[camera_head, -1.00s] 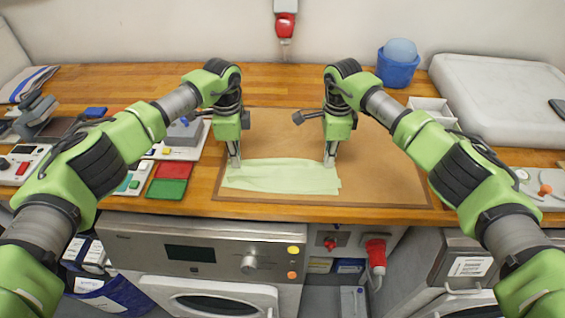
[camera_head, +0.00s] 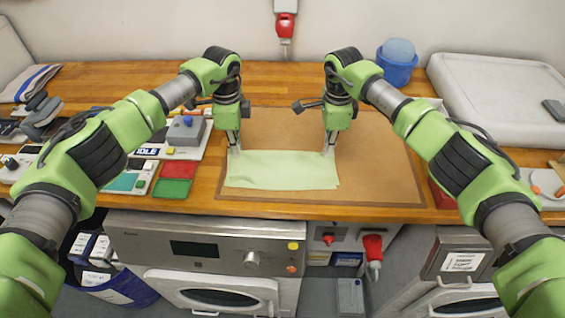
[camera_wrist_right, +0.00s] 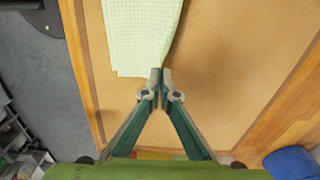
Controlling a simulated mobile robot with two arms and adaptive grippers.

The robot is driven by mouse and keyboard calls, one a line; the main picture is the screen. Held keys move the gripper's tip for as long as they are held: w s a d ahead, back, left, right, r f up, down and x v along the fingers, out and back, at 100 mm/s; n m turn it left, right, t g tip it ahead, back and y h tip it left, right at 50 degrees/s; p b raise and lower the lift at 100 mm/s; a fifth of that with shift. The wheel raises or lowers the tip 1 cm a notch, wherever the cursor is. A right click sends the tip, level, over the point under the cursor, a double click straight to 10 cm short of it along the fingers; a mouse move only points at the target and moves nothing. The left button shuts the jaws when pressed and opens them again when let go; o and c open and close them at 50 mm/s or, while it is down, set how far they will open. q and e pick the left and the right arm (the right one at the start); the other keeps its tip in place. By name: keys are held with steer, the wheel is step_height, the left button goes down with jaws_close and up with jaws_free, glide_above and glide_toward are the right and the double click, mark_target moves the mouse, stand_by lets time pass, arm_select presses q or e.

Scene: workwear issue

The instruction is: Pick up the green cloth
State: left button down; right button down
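The pale green cloth (camera_head: 285,172) is spread on the brown mat, its far edge straight between my two grippers. My left gripper (camera_head: 234,150) points down at its far left corner and appears shut on it. My right gripper (camera_head: 329,150) is at the far right corner. In the right wrist view the cloth (camera_wrist_right: 140,35) is checked, and its edge meets the closed fingertips of my right gripper (camera_wrist_right: 160,74). The pinched bits of cloth are hidden by the fingers. I cannot tell how far the far edge is off the mat.
The brown mat (camera_head: 385,170) lies on the wooden counter, with free room right of the cloth. Red (camera_head: 179,168) and green (camera_head: 171,188) pads lie to the left. A blue tub (camera_head: 397,72) and a pale case (camera_head: 500,95) stand at the back right. A washing machine front (camera_head: 200,250) is below.

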step_height(320, 180, up, 13)
steer(key=p, duration=1.1)
steer(key=shift+f, duration=0.15)
